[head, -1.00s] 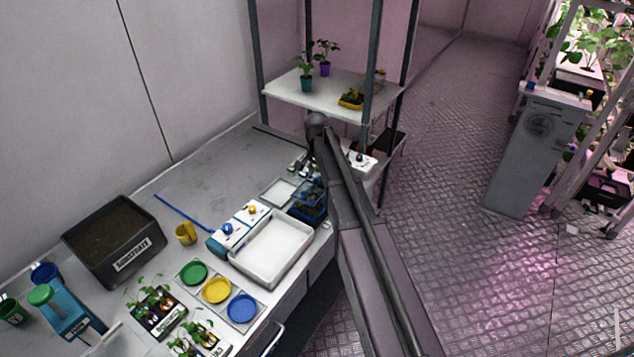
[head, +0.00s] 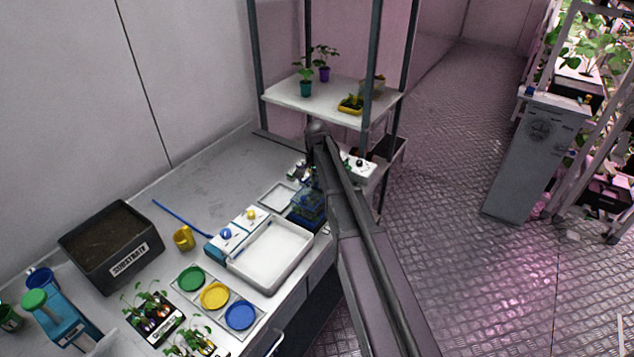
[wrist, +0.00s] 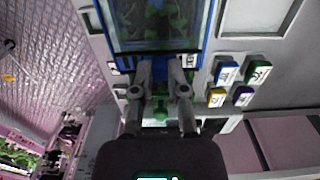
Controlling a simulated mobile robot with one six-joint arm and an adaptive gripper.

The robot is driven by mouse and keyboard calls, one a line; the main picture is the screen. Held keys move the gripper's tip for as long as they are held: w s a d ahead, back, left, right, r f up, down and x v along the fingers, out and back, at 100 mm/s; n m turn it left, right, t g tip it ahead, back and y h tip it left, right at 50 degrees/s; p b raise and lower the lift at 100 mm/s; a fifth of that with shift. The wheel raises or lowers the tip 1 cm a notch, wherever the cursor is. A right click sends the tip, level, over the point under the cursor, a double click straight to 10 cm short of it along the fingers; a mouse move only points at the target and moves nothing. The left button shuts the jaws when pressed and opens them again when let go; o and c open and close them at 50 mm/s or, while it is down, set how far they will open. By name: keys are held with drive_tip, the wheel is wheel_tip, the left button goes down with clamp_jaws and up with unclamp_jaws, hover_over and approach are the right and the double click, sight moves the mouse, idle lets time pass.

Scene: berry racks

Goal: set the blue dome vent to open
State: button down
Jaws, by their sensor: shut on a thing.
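The blue dome (head: 306,204) stands on the bench behind the white tray, partly hidden by my arm in the head view. In the wrist view the blue-framed dome (wrist: 203,30) fills the top middle, with green plants seen through its clear cover. My gripper (wrist: 161,68) is at the dome's near edge, its two fingers close together and shut on a small part there. The fingers mostly cover that part, so the vent's setting cannot be told. Green shows between and beside the fingers. In the head view my gripper is hidden behind my arm.
Labelled coloured blocks (wrist: 228,72) lie right of the dome in the wrist view. A white tray (head: 297,238) and a box with blue and yellow knobs (head: 238,230) stand in front of it in the head view. A shelf rack (head: 285,95) rises behind. The bench's back left is mostly clear.

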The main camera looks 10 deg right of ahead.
drive_tip(key=shift+w+a, duration=0.45)
drive_tip(key=shift+w, duration=0.05)
drive_tip(key=c, duration=0.6)
unclamp_jaws()
drive_tip(key=shift+c, duration=0.2)
drive_tip(key=shift+s+d, duration=0.1)
drive_tip(key=shift+s, duration=0.05)
